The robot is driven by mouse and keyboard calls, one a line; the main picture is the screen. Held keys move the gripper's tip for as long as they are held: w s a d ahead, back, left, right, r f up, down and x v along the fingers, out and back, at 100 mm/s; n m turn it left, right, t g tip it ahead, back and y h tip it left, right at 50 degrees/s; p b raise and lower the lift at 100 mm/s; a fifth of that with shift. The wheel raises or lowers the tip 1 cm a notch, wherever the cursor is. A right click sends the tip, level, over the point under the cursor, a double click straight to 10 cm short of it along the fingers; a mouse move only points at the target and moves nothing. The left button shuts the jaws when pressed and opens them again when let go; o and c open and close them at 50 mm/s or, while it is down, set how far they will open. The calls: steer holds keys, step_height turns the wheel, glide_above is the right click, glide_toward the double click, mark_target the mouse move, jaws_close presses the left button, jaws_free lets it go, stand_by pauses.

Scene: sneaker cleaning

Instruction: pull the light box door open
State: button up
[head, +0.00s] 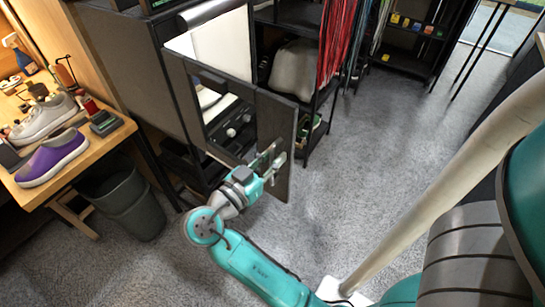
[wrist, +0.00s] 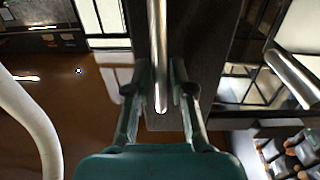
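The light box door (head: 272,125) is a dark framed panel with a window. It stands partly open, its right edge swung out from the black light box (head: 125,62), and the white interior (head: 222,45) shows above its top edge. My gripper (head: 268,165) is at the door's lower right, at the metal handle. In the wrist view the handle (wrist: 158,50) is an upright metal bar between the two fingers of my gripper (wrist: 160,100), which appear closed around it. The exact contact at the fingertips is hard to make out.
A wooden bench (head: 100,135) at left holds a purple shoe (head: 52,157) and a grey-white sneaker (head: 42,118). A grey bin (head: 125,200) stands below it. A shelf (head: 290,15) with hanging red laces (head: 335,40) is behind the door. The carpet (head: 370,140) to the right is clear.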

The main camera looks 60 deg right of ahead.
steer(key=w+a, duration=0.1)
steer(key=a, duration=1.1)
stand_by(0.5)
steer(key=s+d+f+n+t+y, duration=0.1)
steer(key=s+f+n+t+y, duration=0.1)
steer(key=f+n+t+y, duration=0.6)
steer(key=s+d+f+n+t+y, duration=0.1)
steer(key=s+f+n+t+y, duration=0.2)
steer(key=f+n, duration=0.9)
steer(key=s+a+r+t+y, duration=0.1)
steer(key=s+a+t+y, duration=0.1)
steer(key=s+a+y, duration=0.35)
steer(key=s+a+t+y, duration=0.1)
steer(key=s+a+y, duration=0.15)
steer(key=s, duration=0.55)
steer(key=s+a+r+m+t+h, duration=0.1)
steer(key=s+r+t, duration=0.1)
steer(key=s+r, duration=0.2)
step_height(320, 180, up, 3)
steer(key=shift+s+r, duration=0.15)
steer(key=shift+s, duration=0.25)
